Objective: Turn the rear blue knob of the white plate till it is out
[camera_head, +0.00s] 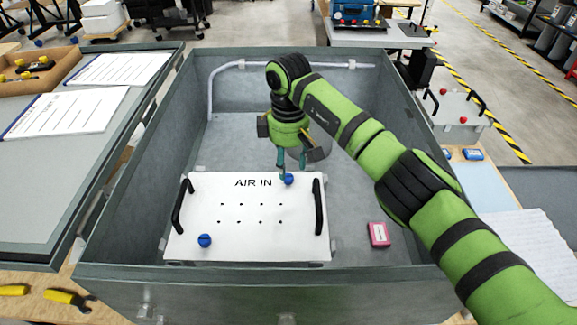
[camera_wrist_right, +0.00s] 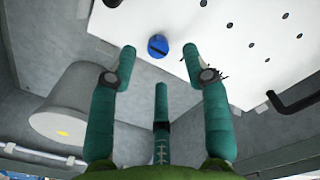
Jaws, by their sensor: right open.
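The white plate (camera_head: 245,235), marked AIR IN, lies in the grey bin with a black handle at each side. The rear blue knob (camera_head: 288,179) is at its far edge, right of the lettering. The front blue knob (camera_head: 204,240) is near the plate's near left corner. My right gripper (camera_head: 291,164) is above the rear knob, pointing down. In the right wrist view the rear knob (camera_wrist_right: 158,46) shows ahead, between the spread teal fingertips (camera_wrist_right: 159,58), with a visible space on each side. The gripper is open and empty. My left gripper is out of view.
The grey bin walls (camera_head: 110,225) surround the plate. A grey cylinder (camera_wrist_right: 75,125) stands close behind the gripper. A pink box (camera_head: 378,234) lies on the bin floor right of the plate. A pipe (camera_head: 215,85) runs along the back wall.

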